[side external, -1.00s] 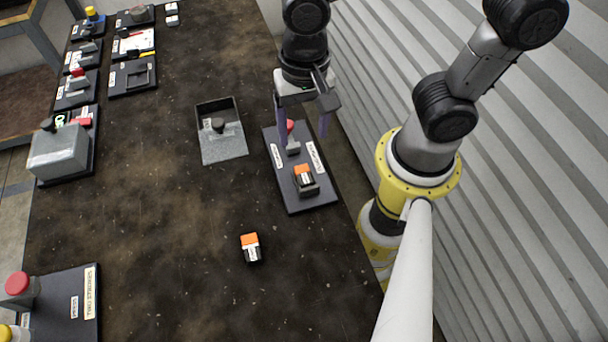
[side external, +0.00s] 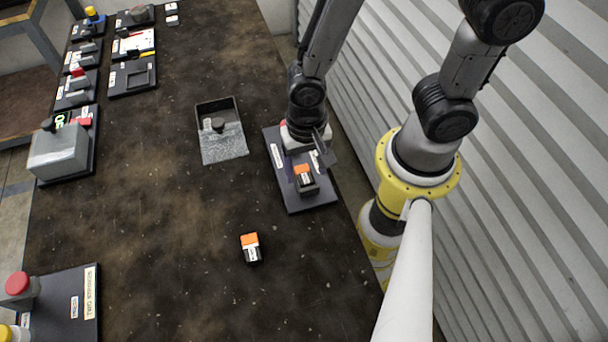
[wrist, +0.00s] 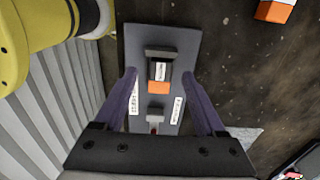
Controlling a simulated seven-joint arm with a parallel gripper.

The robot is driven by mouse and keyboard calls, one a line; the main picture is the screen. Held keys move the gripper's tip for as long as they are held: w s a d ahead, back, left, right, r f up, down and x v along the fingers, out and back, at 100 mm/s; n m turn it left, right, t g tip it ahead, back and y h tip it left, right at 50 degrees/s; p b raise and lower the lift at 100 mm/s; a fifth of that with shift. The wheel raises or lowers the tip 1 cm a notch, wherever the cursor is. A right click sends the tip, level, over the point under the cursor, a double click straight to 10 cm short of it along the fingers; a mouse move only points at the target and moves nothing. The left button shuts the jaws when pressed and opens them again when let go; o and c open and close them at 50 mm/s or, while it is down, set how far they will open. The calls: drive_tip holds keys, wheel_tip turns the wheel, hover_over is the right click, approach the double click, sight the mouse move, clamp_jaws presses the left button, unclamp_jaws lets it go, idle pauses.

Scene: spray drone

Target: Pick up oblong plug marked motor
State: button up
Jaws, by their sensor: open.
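A dark board (side external: 320,203) with white labels lies near the table's right edge. On it stands an oblong black block with an orange end and a white label (side external: 306,181), also seen in the wrist view (wrist: 160,72). I cannot read whether it says motor. A grey piece with a little red (wrist: 156,115) sits behind it on the board. My gripper (wrist: 159,76) is open and empty, its purple fingers either side above the board. A similar orange-and-black block (side external: 251,248) lies loose on the table, partly seen in the wrist view (wrist: 274,10).
An open grey tray (side external: 222,148) with a dark knob stands left of the board. Several boards with parts line the table's left side, with a grey box (side external: 58,152) among them. A red-topped piece (side external: 18,287) stands front left. The table's middle is mostly clear.

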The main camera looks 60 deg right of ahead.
sight(304, 178)
drive_tip(key=shift+f, duration=1.1)
clamp_jaws()
